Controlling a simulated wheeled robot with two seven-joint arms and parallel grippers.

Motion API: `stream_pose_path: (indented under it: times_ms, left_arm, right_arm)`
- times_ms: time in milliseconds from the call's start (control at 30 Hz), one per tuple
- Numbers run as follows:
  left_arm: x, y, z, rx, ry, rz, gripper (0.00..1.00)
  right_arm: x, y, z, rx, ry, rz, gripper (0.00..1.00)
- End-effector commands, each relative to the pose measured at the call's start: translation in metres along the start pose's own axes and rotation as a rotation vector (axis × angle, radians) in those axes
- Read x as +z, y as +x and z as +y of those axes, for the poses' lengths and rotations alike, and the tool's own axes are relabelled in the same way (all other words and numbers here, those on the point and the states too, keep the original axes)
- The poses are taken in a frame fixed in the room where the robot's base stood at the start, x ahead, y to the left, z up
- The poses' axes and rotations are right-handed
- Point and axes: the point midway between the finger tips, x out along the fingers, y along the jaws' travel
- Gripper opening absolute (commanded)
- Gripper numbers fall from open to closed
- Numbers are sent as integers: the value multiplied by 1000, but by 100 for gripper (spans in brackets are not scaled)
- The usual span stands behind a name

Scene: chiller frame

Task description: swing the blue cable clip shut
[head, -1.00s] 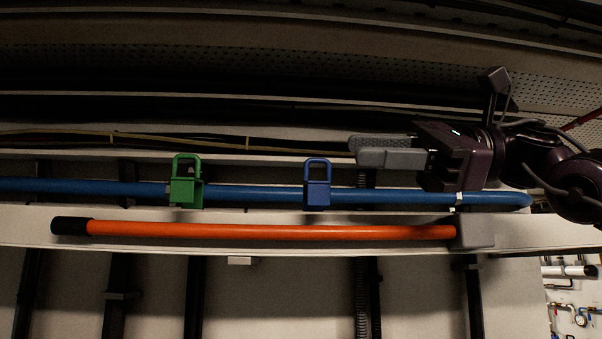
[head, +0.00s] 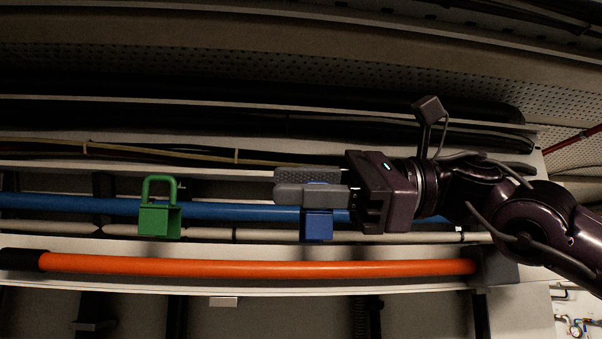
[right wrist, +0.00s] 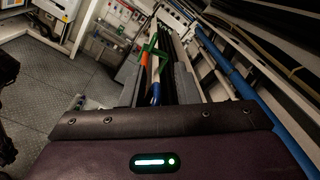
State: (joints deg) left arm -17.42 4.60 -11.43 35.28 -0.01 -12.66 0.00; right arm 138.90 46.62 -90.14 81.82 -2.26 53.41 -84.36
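The blue cable clip (head: 317,226) sits on the blue cable in the head view, its boxy lower part showing below my right gripper. Its upper part is mostly hidden by the fingers, with a sliver of blue between them. My right gripper (head: 309,186) comes in from the right, its two grey fingers level over the clip's upper part. In the right wrist view the fingers (right wrist: 155,85) stand apart with a gap between them; whether they touch the clip cannot be told. My left gripper is not in view.
A green clip (head: 160,220) with a raised loop is on the blue cable (head: 80,207) to the left. An orange rod (head: 250,267) runs below, ending in a grey block (head: 497,267) at the right. Rails and dark cables lie above.

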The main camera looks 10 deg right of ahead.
Motion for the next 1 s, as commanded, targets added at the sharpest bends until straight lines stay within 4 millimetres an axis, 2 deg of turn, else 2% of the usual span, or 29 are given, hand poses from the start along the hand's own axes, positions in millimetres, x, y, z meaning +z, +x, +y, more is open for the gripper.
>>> stream_pose_path:
  times_ms: [100,200,400,433,600,1000]
  left_arm:
    - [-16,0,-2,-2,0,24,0]
    - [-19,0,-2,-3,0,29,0]
    - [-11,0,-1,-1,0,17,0]
    - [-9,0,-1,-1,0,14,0]
    - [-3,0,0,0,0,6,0]
    - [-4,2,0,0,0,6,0]
  right_arm:
    - [0,0,0,0,0,0,28]
    - [0,0,0,0,-1,0,28]
    - [0,0,0,0,-1,0,2]
    - [0,0,0,-1,-1,0,0]
    - [0,0,0,-2,-1,0,0]
    - [0,-1,0,-5,-8,-1,0]
